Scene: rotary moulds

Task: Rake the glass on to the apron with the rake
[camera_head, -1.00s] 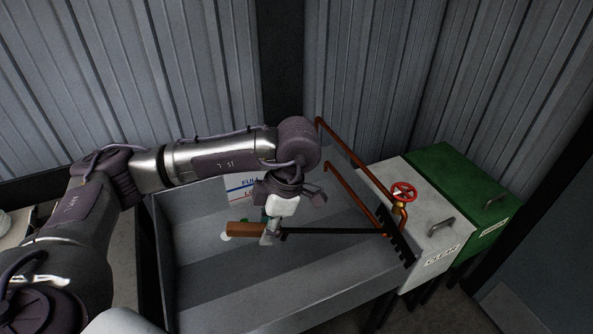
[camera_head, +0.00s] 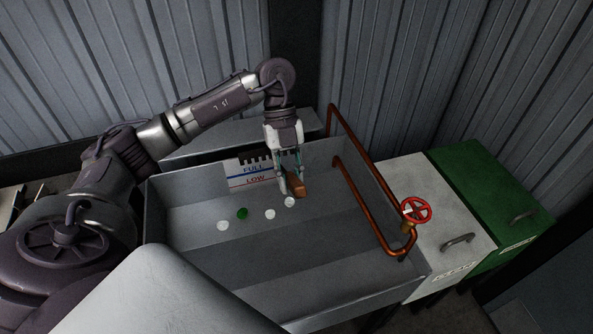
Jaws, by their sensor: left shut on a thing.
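My left gripper (camera_head: 291,182) is shut on the brown wooden handle of the rake (camera_head: 297,187), above the grey trough. The rake's black toothed head shows behind the gripper, at the top of the level sign; most of its shaft is hidden. Several small glass pieces lie on the trough floor in a loose row: a clear one (camera_head: 222,225), a green one (camera_head: 242,213), another clear one (camera_head: 269,213), and a clear one (camera_head: 290,202) just below the handle. I cannot tell which surface is the apron. My right gripper is out of view.
The trough (camera_head: 335,298) has a sign (camera_head: 249,173) marked FULL and LOW at its back wall. A copper pipe (camera_head: 375,215) with a red valve wheel (camera_head: 416,210) runs along its right side. A white bin (camera_head: 438,205) and a green bin (camera_head: 490,185) stand further right.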

